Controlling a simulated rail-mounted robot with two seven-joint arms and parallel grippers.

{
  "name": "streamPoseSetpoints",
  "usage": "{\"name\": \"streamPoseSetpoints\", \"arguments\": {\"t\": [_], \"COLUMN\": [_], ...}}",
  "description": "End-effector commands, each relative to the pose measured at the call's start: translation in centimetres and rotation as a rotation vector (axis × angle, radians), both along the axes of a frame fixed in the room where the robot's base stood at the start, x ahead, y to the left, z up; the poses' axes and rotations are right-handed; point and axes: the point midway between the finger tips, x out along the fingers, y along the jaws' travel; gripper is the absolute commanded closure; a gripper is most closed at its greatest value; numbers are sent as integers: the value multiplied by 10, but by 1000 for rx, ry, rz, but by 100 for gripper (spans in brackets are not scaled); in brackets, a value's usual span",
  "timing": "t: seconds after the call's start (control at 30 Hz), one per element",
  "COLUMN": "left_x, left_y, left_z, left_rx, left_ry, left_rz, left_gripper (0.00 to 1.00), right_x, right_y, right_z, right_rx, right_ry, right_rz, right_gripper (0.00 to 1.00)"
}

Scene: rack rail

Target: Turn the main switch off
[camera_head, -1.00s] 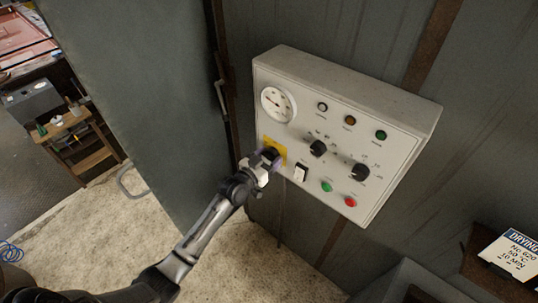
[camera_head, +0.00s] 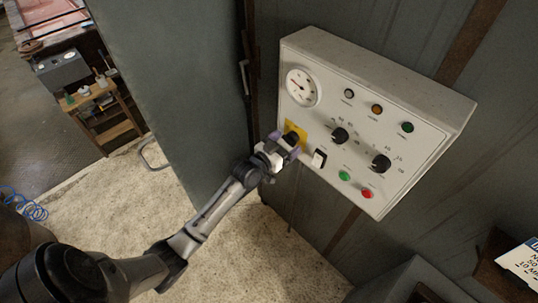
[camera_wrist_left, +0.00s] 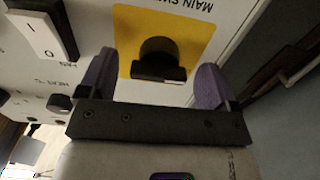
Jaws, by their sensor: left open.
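The main switch is a black knob (camera_wrist_left: 158,60) on a yellow plate (camera_wrist_left: 198,35) with partly visible, upside-down lettering "MAIN SW" in the left wrist view. The knob's grip bar lies across that picture. My left gripper (camera_wrist_left: 152,85) is open, with one purple finger on each side of the knob and a gap to each; I cannot tell how deep the tips reach. In the head view, my left gripper (camera_head: 287,146) is at the lower left of the control panel (camera_head: 352,160), in front of the yellow plate (camera_head: 297,130). My right gripper is not in view.
A white rocker switch (camera_head: 319,158) sits close beside the gripper. A gauge (camera_head: 302,87), two black dials (camera_head: 340,135) (camera_head: 381,163), lamps, a green button (camera_head: 344,176) and a red button (camera_head: 367,194) share the panel. A grey door (camera_head: 175,90) stands left.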

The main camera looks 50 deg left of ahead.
Motion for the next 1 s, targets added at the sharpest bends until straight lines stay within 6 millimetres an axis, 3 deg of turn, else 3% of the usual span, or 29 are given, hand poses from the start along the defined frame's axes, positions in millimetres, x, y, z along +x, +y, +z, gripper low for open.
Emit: {"name": "streamPoseSetpoints", "arguments": {"t": [0.5, 0.73, 1.0], "left_x": [-97, -117, -122], "left_y": [0, 0, 0], "left_z": [-2, -1, 0], "left_rx": [1, -1, -1], "left_ry": [1, 0, -1], "left_rz": [0, 0, 0], "left_gripper": [16, 16, 16], "right_x": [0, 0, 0], "right_y": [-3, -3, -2], "right_z": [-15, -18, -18], "right_rx": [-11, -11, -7], "right_ry": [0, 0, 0], "right_rz": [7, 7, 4], "right_gripper": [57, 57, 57]}}
